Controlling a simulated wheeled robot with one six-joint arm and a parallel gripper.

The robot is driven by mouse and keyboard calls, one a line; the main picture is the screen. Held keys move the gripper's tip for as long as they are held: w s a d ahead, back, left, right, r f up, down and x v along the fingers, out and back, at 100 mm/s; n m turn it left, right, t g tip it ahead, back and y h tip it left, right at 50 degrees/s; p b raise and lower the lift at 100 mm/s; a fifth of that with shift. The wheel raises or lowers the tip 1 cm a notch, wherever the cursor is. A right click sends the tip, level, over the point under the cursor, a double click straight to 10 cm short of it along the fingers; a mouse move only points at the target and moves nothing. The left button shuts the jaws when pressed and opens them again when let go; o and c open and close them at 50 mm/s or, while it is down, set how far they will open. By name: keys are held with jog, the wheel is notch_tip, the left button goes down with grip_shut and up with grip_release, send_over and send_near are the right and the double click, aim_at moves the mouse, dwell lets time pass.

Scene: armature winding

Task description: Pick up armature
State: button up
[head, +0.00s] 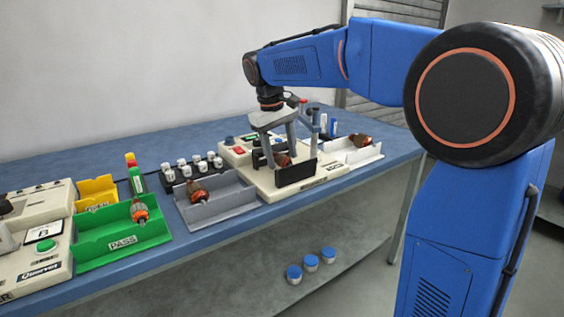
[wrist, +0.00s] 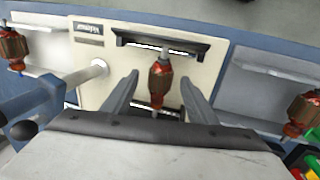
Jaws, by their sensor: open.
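A copper-wound armature (head: 284,160) sits in the winding machine (head: 262,186), mostly behind my gripper in the head view. In the wrist view this armature (wrist: 160,84) stands lengthwise between the fingers, with a grey shaft end showing at its top and bottom. My gripper (head: 278,148) is over the machine, pointing down. In the wrist view the gripper (wrist: 158,92) is open, with a finger on each side of the armature and a visible gap to both. Other armatures lie in the grey tray (head: 230,209), the green PASS tray (head: 92,250) and the white tray (head: 371,154).
A dark plate (head: 296,173) stands at the machine's front edge. A post (head: 314,128) rises right of my gripper. Several white bottles (head: 198,167) stand in a black rack behind the grey tray. A yellow tray (head: 97,190) and test equipment (head: 35,265) are at left.

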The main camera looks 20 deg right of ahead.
jog(key=shift+f, duration=0.3)
jog(key=shift+c, duration=0.7)
grip_shut()
